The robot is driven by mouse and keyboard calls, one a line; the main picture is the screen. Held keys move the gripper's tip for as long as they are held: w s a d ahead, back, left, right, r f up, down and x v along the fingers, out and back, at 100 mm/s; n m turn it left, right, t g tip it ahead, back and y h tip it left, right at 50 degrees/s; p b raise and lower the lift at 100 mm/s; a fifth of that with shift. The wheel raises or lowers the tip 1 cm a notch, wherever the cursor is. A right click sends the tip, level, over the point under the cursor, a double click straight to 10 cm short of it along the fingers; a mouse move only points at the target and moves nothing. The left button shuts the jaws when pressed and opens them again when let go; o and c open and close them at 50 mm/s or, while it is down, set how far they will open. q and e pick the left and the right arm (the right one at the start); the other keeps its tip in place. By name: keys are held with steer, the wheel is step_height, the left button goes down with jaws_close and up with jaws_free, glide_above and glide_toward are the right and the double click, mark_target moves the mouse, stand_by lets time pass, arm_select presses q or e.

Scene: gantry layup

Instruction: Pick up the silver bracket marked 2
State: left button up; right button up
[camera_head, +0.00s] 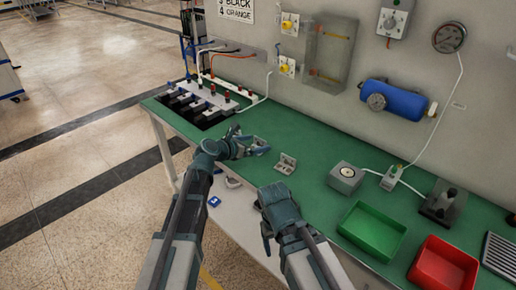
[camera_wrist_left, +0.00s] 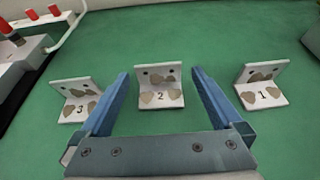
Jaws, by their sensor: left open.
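The silver bracket marked 2 (camera_wrist_left: 160,95) stands on the green bench top in the middle of the left wrist view, an L shape with brownish patches. My left gripper (camera_wrist_left: 160,74) is open, and its two blue fingers lie on either side of this bracket in that view, with nothing held. In the head view my left gripper (camera_head: 254,146) is low over the bench and hides part of it. My right gripper (camera_head: 268,228) is near the bench's front edge; its fingers are not clear.
Bracket 3 (camera_wrist_left: 78,100) stands to the left and bracket 1 (camera_wrist_left: 261,86) to the right. One bracket (camera_head: 286,163) shows in the head view, its number unreadable. A green bin (camera_head: 371,231) and a red bin (camera_head: 443,268) stand at the right; a rack (camera_head: 208,100) is at the left.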

mark_target(259, 142)
arm_select(q)
steer(key=b+x, duration=0.1)
steer(key=x, duration=0.2)
steer(key=shift+w, duration=0.2)
steer(key=shift+s, duration=0.1)
steer(key=c, duration=1.3)
steer(key=shift+r+p, duration=0.25)
steer(key=shift+p, duration=0.1)
step_height(259, 142, up, 2)
steer(key=shift+r+p, duration=0.15)
steer(key=shift+p, duration=1)
steer(key=shift+r+p, duration=0.45)
steer(key=shift+p, duration=0.05)
steer(key=s, duration=0.5)
steer(key=s+r, duration=0.1)
steer(key=s, duration=0.4)
steer(key=s+p, duration=0.1)
steer(key=s, duration=0.5)
steer(key=shift+r, duration=0.15)
